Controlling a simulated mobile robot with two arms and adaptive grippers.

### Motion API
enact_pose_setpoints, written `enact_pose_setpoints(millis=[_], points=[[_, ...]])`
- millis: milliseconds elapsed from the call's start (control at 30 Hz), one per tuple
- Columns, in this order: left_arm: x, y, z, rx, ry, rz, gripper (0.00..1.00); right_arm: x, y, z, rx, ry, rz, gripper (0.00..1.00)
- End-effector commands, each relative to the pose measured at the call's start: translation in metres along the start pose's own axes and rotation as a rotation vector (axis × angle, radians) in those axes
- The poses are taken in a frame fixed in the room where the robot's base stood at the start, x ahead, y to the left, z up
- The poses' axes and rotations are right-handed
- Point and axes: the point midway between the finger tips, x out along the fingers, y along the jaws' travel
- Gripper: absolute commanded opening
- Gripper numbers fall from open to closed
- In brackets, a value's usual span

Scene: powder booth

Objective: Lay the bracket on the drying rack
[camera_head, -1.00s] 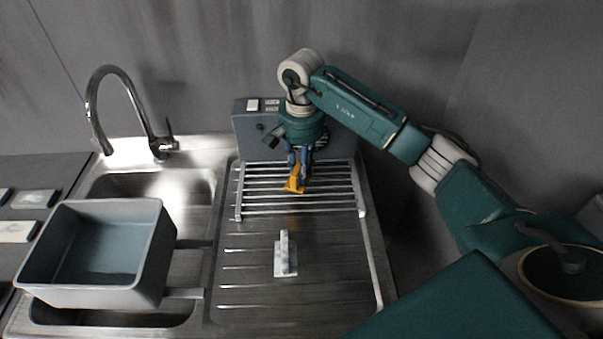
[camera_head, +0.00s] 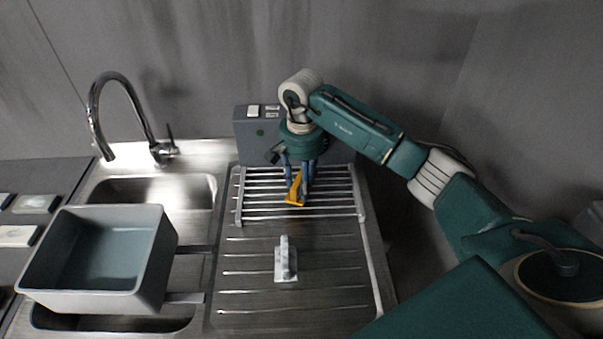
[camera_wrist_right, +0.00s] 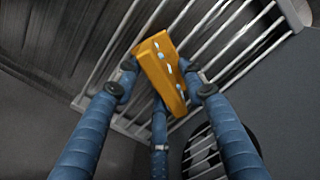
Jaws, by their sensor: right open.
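The orange-yellow bracket (camera_head: 295,198) is at the drying rack (camera_head: 239,205), low at its bars near the front middle. In the right wrist view the bracket (camera_wrist_right: 160,72) shows a face with several pale spots, over the rack bars. My right gripper (camera_head: 299,184) points down at the bracket. Its blue fingers are spread open around the bracket, and the wrist view does not settle whether any finger still touches it. The fingers partly hide the bracket in the head view. My left gripper is not in view.
A white-grey mottled piece (camera_head: 286,262) stands on the ribbed drainboard (camera_head: 245,305) in front of the rack. A grey box (camera_head: 252,140) stands behind the rack. A grey bin (camera_head: 85,299) sits over the sink at left, near the faucet (camera_head: 160,150).

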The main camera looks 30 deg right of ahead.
Motion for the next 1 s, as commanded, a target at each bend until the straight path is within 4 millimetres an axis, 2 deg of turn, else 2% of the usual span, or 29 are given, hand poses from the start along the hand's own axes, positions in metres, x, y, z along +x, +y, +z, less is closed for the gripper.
enact_pose_setpoints(millis=[33, 167, 400, 533, 600, 767, 1000], points=[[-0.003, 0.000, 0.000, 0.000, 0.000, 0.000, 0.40, -0.004, 0.000, 0.000, 0.000, 0.001, -0.001, 0.41], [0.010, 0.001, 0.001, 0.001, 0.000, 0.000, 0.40, -0.022, -0.001, -0.002, -0.002, 0.005, -0.005, 0.41], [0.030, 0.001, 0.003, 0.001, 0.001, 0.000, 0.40, -0.075, -0.001, -0.001, 0.000, 0.006, -0.005, 0.41], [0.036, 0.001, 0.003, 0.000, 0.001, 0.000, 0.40, -0.100, -0.001, -0.001, 0.000, 0.003, -0.003, 0.41], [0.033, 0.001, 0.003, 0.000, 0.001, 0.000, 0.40, -0.111, 0.000, -0.001, 0.001, 0.003, -0.001, 0.41], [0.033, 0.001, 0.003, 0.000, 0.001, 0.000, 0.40, -0.121, 0.000, 0.000, 0.000, 0.001, 0.000, 0.41], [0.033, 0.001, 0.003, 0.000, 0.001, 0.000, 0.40, -0.122, 0.000, 0.000, 0.000, -0.001, 0.000, 0.41]])
